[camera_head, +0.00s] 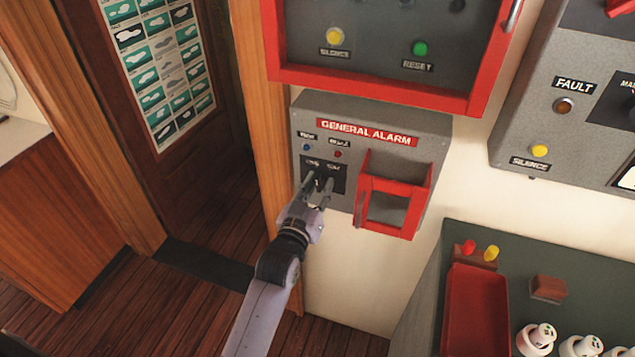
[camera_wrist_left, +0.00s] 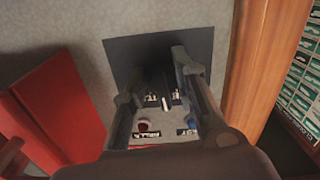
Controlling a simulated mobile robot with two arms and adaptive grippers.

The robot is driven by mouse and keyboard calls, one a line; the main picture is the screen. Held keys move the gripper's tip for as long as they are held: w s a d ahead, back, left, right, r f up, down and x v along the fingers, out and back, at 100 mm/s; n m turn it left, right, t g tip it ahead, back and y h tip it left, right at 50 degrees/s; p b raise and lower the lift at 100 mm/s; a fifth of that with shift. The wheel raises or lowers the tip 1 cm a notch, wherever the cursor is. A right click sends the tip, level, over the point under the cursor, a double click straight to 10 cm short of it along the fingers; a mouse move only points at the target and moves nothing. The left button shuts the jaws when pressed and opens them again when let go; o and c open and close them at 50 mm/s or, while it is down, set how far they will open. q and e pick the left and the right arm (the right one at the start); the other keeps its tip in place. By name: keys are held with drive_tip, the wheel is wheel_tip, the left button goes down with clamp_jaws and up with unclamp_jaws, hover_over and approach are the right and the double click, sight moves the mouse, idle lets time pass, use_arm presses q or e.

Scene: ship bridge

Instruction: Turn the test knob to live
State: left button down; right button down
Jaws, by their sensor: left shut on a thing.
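The general alarm box (camera_head: 432,128) is a grey wall panel with a red title strip. A dark plate (camera_head: 340,172) on its left part carries two small labels; it also shows upside down in the left wrist view (camera_wrist_left: 125,52). My left gripper (camera_head: 321,185) reaches up to this plate from below. In the left wrist view, my left gripper (camera_wrist_left: 157,82) has its two fingers on either side of the test knob and is shut on it. The knob is mostly hidden. A pale mark (camera_wrist_left: 166,103) shows between the two labels; I cannot read the knob's setting. My right gripper is out of view.
A red hinged frame (camera_head: 420,205) stands out from the box just right of the plate. A red-framed panel (camera_head: 370,83) hangs above. A wooden post (camera_head: 262,130) runs close on the left. A console (camera_head: 560,268) with a red tray (camera_head: 475,310) is at lower right.

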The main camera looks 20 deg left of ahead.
use_arm(q)
drive_tip(key=n+p, duration=0.1)
drive_tip(key=n, duration=0.4)
drive_tip(key=shift+d+r+n+p, duration=0.1)
drive_tip(key=shift+d+n+p, duration=0.1)
drive_tip(key=shift+n+p, duration=0.15)
idle(0.4)
drive_tip(key=c, duration=1.4)
unclamp_jaws()
drive_tip(key=s, duration=1.2)
drive_tip(key=shift+a, duration=0.2)
